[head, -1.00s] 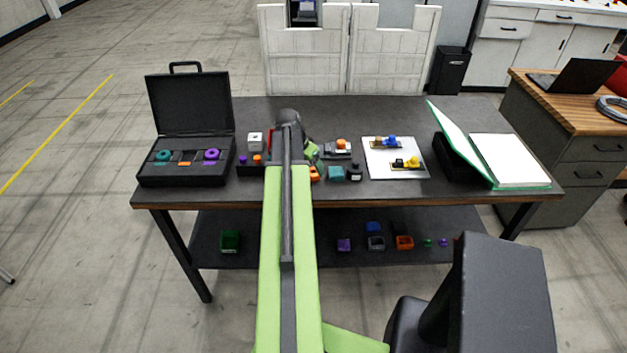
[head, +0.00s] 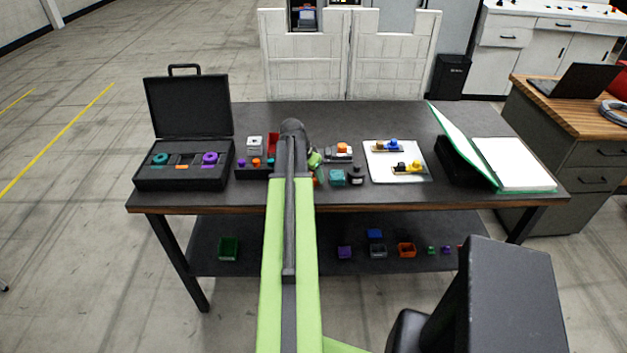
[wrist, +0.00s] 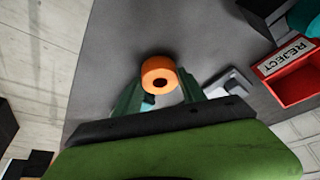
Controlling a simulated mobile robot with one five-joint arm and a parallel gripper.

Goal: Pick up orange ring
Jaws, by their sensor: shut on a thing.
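The orange ring (wrist: 160,70) shows in the wrist view between the two dark green fingers of my gripper (wrist: 159,84). My gripper is shut on it, and the ring's hole faces the camera. Dark tabletop shows around the ring in the wrist view. In the head view my arm hides most of the gripper.
A red REJECT bin (wrist: 302,84) is at the right in the wrist view. On the table (head: 230,197) stand an open black case (head: 187,184), a teal block (head: 337,177), a white plate (head: 385,172) and a green binder (head: 462,145). Bare tabletop lies behind these.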

